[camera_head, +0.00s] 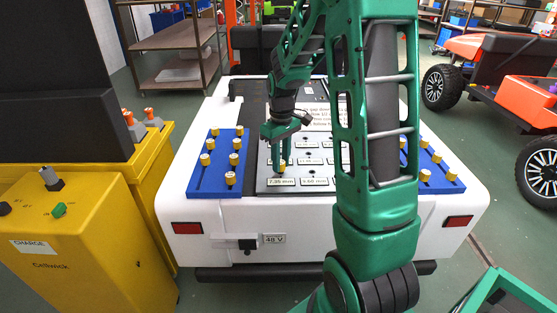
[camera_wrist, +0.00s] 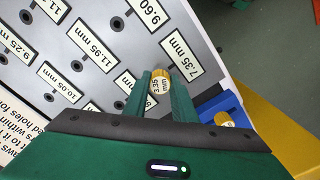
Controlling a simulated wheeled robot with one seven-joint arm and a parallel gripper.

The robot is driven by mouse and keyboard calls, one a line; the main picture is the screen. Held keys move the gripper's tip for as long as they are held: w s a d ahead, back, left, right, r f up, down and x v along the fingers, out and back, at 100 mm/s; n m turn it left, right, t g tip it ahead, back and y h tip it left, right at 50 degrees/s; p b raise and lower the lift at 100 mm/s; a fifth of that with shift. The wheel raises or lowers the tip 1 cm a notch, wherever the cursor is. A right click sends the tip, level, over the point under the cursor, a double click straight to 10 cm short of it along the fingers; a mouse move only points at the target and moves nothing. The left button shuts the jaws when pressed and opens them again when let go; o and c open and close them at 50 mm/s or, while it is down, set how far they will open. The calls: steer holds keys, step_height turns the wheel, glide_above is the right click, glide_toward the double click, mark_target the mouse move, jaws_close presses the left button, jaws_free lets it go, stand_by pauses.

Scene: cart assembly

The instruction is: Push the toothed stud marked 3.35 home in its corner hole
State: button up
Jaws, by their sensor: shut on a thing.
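The toothed stud (camera_wrist: 159,86) has a yellow knurled head whose top reads 3.35 mm. My gripper (camera_wrist: 161,98) is shut on it, one green finger on each side of the head. In the head view my gripper (camera_head: 282,152) points down at the near-left corner of the grey hole plate (camera_head: 264,170), and the yellow stud (camera_head: 282,169) shows below the fingers. The stud is beside the 7.35 mm label (camera_wrist: 181,53). Its shank and the corner hole under it are hidden, so I cannot tell how deep it sits.
A blue rack (camera_head: 206,182) with several yellow-headed studs lies left of the plate. Another blue rack (camera_head: 436,184) lies on the right, partly behind my arm. Both rest on the white cart (camera_head: 330,214). A yellow charger box (camera_head: 70,235) stands at the left.

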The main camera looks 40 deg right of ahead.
steer(key=shift+f, duration=0.7)
steer(key=o, duration=1.1)
steer(key=shift+r, duration=0.1)
step_height(320, 180, up, 10)
steer(key=shift+r, duration=0.25)
steer(key=s+a+m, duration=0.1)
steer(key=s+m, duration=0.1)
steer(key=s, duration=0.7)
steer(key=s+a+m, duration=0.1)
steer(key=s+m, duration=0.2)
steer(key=s, duration=0.6)
steer(key=s+a+m, duration=0.1)
steer(key=s+m, duration=0.2)
steer(key=s, duration=0.7)
steer(key=shift+s+a+r, duration=0.1)
steer(key=shift+a+r, duration=0.05)
steer(key=shift+a, duration=0.2)
